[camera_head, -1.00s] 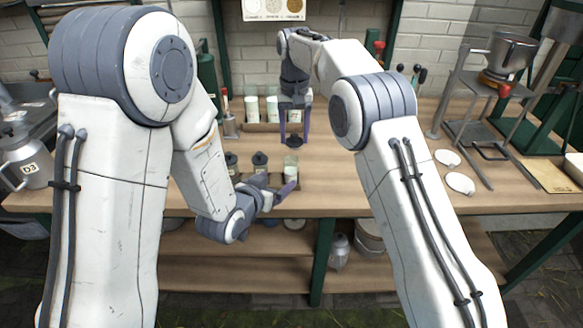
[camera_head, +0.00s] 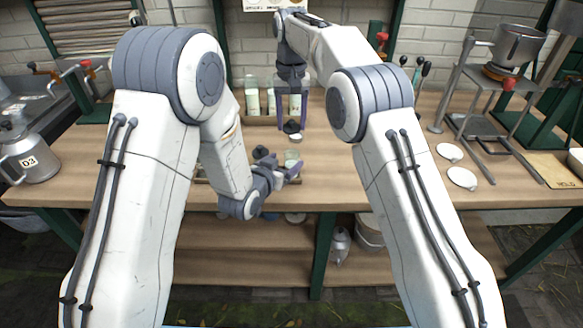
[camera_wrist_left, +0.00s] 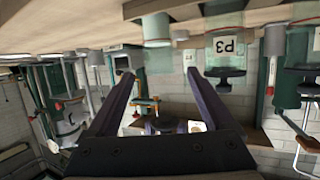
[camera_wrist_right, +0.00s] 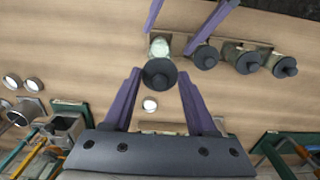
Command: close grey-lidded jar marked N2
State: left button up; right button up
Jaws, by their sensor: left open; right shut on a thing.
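My right gripper (camera_head: 292,122) is shut on a dark grey lid (camera_wrist_right: 160,73), held above the bench. In the head view the lid (camera_head: 291,127) is between the fingertips. An open, pale glass jar (camera_head: 292,157) stands on the bench just nearer than the lid, and it shows behind the lid in the right wrist view (camera_wrist_right: 159,46). No N2 mark is readable. My left gripper (camera_head: 287,177) is open and low at the front of the jar, with nothing between its fingers (camera_wrist_left: 162,85). In the left wrist view, upside down, the glass jar (camera_wrist_left: 156,28) appears beyond the fingertips.
Dark-lidded jars (camera_wrist_right: 245,62) stand in a row beside the open jar; one is marked P3 (camera_wrist_left: 226,46). Pale containers (camera_head: 252,101) stand at the back. A D3 can (camera_head: 32,162) is at left. White discs (camera_head: 462,178) and a burner stand (camera_head: 485,125) are at right.

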aim_at(289, 158)
pick_arm(q)
jog(key=x, duration=0.5)
jog(key=shift+w+d+f, duration=0.15)
jog(key=shift+w, duration=0.1)
grip_shut()
